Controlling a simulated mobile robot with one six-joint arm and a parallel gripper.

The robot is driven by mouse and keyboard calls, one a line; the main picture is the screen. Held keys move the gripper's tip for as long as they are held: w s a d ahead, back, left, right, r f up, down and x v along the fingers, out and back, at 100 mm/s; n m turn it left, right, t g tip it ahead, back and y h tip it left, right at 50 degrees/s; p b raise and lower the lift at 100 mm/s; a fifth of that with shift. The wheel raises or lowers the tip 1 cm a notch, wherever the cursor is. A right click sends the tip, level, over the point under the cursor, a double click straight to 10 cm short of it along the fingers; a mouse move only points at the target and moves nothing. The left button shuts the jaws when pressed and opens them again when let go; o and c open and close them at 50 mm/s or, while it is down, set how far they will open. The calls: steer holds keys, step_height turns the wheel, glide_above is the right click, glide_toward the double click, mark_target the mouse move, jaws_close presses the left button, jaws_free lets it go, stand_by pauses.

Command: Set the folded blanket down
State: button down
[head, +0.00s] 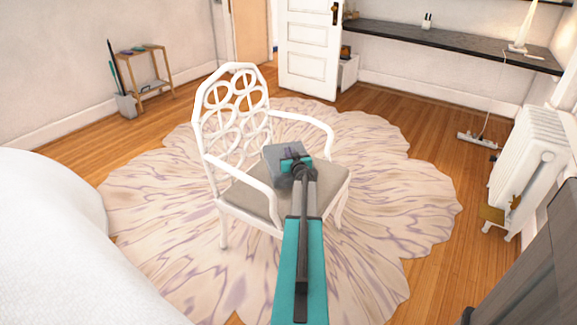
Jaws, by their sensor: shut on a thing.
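A grey-blue folded blanket (271,155) shows at the end of my arm, over the seat of a white armchair (236,195). My gripper (291,160) is shut on the blanket, and my arm hides part of it. The chair has a grey seat cushion (255,203) and a back of open white rings. I cannot tell whether the blanket touches the cushion or is held just above it.
The chair stands on a large scalloped rug (400,200). A white rounded surface (45,240) fills the lower left. A white radiator (530,155) stands at the right. A dark shelf (450,45) runs along the back wall, beside a white door (308,50). Rug around the chair is clear.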

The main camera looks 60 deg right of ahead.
steer(key=shift+f, duration=0.2)
steer(key=shift+f+b, duration=0.95)
steer(key=shift+f, duration=1.5)
steer(key=shift+f, duration=0.1)
steer(key=c, duration=1.9)
jaws_free()
steer(key=shift+s, duration=0.1)
steer(key=shift+v, duration=1.6)
steer(key=p+v, duration=0.1)
steer(key=v, duration=0.7)
steer(key=shift+a, duration=0.1)
steer(key=shift+s+a, duration=0.2)
steer(key=shift+a, duration=0.05)
